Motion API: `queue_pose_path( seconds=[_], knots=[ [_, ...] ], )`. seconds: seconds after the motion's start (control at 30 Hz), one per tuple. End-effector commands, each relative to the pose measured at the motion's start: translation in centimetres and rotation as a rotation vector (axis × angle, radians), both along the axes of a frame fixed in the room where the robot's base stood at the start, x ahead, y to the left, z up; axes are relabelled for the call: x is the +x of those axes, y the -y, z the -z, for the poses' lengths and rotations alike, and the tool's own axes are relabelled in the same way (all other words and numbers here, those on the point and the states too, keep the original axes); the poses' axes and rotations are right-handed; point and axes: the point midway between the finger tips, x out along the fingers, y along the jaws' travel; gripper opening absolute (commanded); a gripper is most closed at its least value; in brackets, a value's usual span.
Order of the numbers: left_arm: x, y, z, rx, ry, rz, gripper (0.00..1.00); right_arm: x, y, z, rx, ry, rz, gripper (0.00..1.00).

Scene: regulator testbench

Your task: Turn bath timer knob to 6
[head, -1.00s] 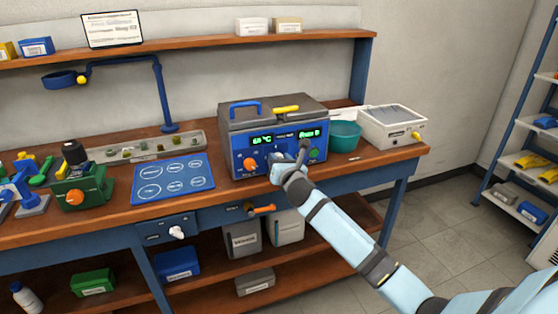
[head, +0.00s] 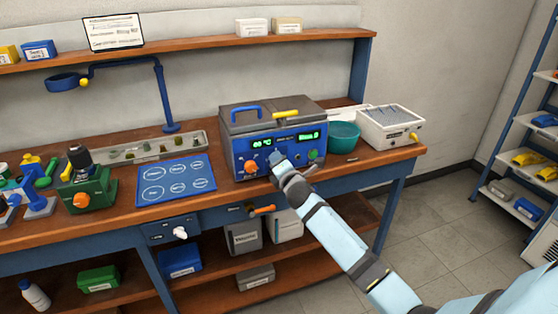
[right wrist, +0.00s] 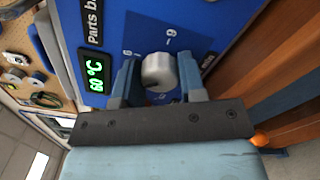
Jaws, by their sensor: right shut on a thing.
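The parts bath (head: 230,143) is a box with a blue front panel and grey lid, standing on the bench. Its grey timer knob (right wrist: 158,72) shows in the right wrist view, between the two fingers of my right gripper (right wrist: 158,84). Those fingers are shut on the knob. Dial marks and digits show around it, but I cannot tell which one the knob points to. In the head view my right gripper (head: 277,162) is at the lower middle of the panel and hides the knob. My left gripper is out of view.
The panel has a green 60 °C display (right wrist: 96,73), an orange knob (head: 250,167) left of my gripper and a green button (head: 313,154) to its right. A teal bowl (head: 344,136) and a white device (head: 390,124) stand to the right. A blue mat (head: 176,184) lies to the left.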

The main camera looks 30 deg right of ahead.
Motion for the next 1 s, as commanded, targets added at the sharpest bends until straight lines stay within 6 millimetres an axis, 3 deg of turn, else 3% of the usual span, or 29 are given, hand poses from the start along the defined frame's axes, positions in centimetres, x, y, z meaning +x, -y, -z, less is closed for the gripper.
queue_pose_path(
  seconds=[0.5,1.0],
  knots=[
    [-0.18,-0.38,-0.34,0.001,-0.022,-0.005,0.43,-0.02,-0.02,-0.01,0.45,0.106,0.001,0.14],
    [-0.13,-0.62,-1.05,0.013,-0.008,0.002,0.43,-0.02,-0.01,0.05,0.663,0.158,0.0,0.14]
  ],
)
